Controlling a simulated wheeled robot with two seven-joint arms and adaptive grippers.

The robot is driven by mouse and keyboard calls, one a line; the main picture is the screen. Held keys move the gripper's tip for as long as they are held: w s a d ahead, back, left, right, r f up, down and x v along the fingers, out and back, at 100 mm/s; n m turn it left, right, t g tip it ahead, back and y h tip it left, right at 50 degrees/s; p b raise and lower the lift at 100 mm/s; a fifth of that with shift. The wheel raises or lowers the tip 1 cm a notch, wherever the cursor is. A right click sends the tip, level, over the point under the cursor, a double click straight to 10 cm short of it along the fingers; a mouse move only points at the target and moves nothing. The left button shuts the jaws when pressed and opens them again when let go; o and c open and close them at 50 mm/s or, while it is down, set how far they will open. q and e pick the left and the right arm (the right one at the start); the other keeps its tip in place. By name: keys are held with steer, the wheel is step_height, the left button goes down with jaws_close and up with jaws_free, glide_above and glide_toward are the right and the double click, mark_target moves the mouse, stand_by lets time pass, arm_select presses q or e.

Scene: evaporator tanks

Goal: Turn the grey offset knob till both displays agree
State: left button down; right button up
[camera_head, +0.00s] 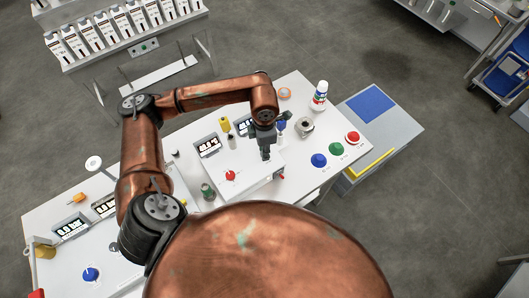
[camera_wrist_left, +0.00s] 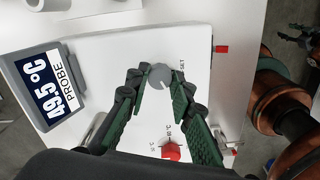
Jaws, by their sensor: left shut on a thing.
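The grey offset knob (camera_wrist_left: 160,76) is on top of a white box (camera_wrist_left: 120,50), beside the word SET. My left gripper (camera_wrist_left: 159,84) has its two green fingers on either side of the knob, shut on it. In the head view the left gripper (camera_head: 265,153) points down at the box and hides the knob. The probe display (camera_wrist_left: 52,86) reads 49.5 °C. It also shows in the head view (camera_head: 244,126), partly behind the arm. A second display (camera_head: 208,145) stands to its left, its digits too small to read surely. A dark gripper-like shape (camera_wrist_left: 295,34) shows at the wrist view's right edge.
A red knob (camera_head: 231,175) is on the same box. Blue (camera_head: 319,160), green (camera_head: 336,149) and red (camera_head: 352,138) buttons are at the table's right. A white bottle (camera_head: 319,95) and a metal cup (camera_head: 305,127) stand behind them. Another panel (camera_head: 100,255) is at the left.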

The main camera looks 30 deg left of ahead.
arm_select(q)
steer(key=shift+m+b, duration=0.3)
steer(key=shift+m, duration=0.1)
steer(key=c, duration=1.7)
jaws_free()
step_height(320, 180, up, 12)
